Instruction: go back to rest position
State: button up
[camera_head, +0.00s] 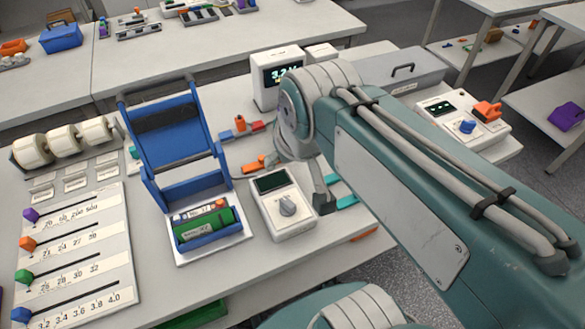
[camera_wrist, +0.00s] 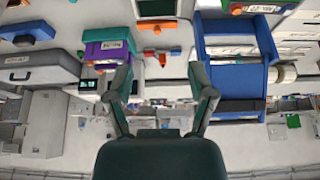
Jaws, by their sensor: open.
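My gripper (camera_head: 322,196) hangs at the end of my teal arm, over the table near the white dial meter (camera_head: 283,204). In the wrist view my gripper (camera_wrist: 162,70) has its two fingers spread apart with nothing between them. A blue cradle with a raised lid (camera_head: 172,140) stands left of the meter and also shows in the wrist view (camera_wrist: 233,75). A green battery pack (camera_head: 204,228) lies in its front tray, clear of my gripper. My arm hides part of the table.
A white display box (camera_head: 278,78) stands behind my wrist. A slider panel (camera_head: 75,255) and white rollers (camera_head: 65,143) are at the left. A grey case (camera_head: 400,72) and a white knob unit (camera_head: 463,118) are at the right. Small orange and blue pieces lie behind the meter.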

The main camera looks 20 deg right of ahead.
jog(key=s+f, duration=0.2)
jog(key=s, duration=0.1)
jog(key=shift+s+f+t, duration=0.1)
jog(key=shift+s+t, duration=0.05)
jog(key=shift+t, duration=0.15)
dwell(1.2)
